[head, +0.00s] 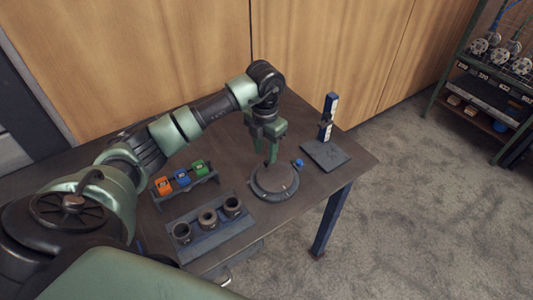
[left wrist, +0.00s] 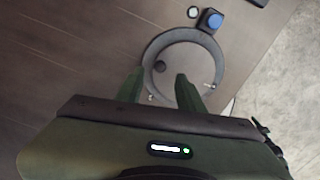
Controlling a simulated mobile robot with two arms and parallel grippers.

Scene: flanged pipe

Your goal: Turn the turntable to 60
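The turntable (head: 275,181) is a round grey disc near the right end of the dark table. In the left wrist view it shows as a dark ring (left wrist: 207,46) around a paler disc, with a small dark round knob (left wrist: 160,66) near its left edge. A blue button (head: 298,162) sits beside it, also in the left wrist view (left wrist: 211,20). My left gripper (head: 271,160) points down over the turntable's far left part. In the left wrist view its green fingers (left wrist: 160,75) stand apart with the knob between their tips; contact cannot be told. My right gripper is out of view.
Left of the turntable are a rack with orange, blue and green blocks (head: 183,180) and a tray of dark rings (head: 209,227). Behind right stands a post on a flat plate (head: 326,154). A wooden wall (head: 330,50) closes the back; shelves stand far right.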

